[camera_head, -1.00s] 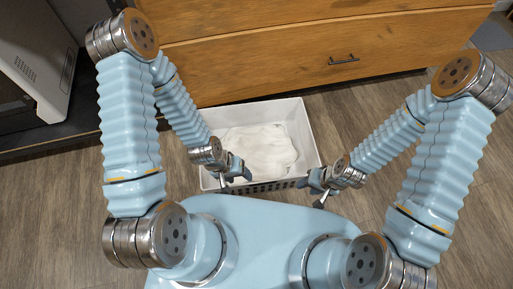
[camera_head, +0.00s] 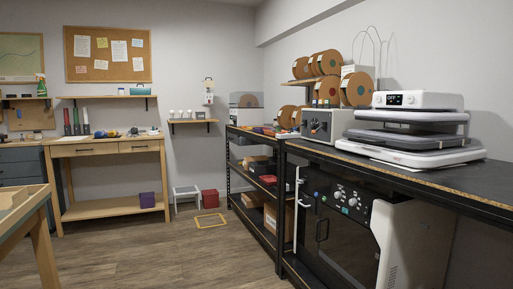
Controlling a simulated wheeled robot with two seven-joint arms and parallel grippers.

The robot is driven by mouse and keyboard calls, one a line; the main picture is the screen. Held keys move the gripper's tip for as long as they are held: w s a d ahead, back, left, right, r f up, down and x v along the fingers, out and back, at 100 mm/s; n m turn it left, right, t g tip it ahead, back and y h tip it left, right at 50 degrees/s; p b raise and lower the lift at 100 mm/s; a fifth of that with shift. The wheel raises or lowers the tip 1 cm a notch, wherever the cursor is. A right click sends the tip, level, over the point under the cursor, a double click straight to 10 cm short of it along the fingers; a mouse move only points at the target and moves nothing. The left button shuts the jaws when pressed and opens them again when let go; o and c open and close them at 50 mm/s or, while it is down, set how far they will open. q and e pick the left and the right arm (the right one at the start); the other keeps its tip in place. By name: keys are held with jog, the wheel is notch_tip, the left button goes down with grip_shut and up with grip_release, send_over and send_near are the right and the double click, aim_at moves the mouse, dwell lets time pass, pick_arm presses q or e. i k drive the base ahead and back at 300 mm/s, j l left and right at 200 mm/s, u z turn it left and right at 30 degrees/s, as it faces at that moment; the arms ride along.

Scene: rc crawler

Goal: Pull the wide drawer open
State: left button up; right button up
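Neither of my grippers is in the head view now, and none of my arms show. The wide wooden drawer with the black handle, seen in the earlier picture, is out of view. Two small drawers (camera_head: 101,148) sit shut under the top of a light wooden workbench (camera_head: 112,208) at the back left. A dark grey drawer cabinet (camera_head: 22,167) stands at the left edge, partly cut off.
A black shelf unit (camera_head: 262,185) and a long dark counter (camera_head: 420,182) run along the right wall. A large machine (camera_head: 345,228) stands under the counter. A wooden table corner (camera_head: 25,205) juts in at left.

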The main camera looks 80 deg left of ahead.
aim_at(108, 146)
jog(key=u, duration=3.9)
jog(key=i+z, duration=0.1)
jog(key=i, duration=0.55)
jog(key=i+z, duration=0.15)
jog(key=i, duration=0.55)
jog(key=i+j+z, duration=0.1)
jog(key=i, duration=0.55)
jog(key=i+j+z, duration=0.1)
jog(key=i, duration=0.6)
jog(key=i+l, duration=0.1)
jog(key=i, duration=1.4)
jog(key=i+l, duration=0.15)
jog(key=i, duration=0.6)
jog(key=i+j+u, duration=0.25)
jog(key=i, duration=0.25)
jog(key=i+j+u, duration=0.3)
jog(key=i, duration=0.25)
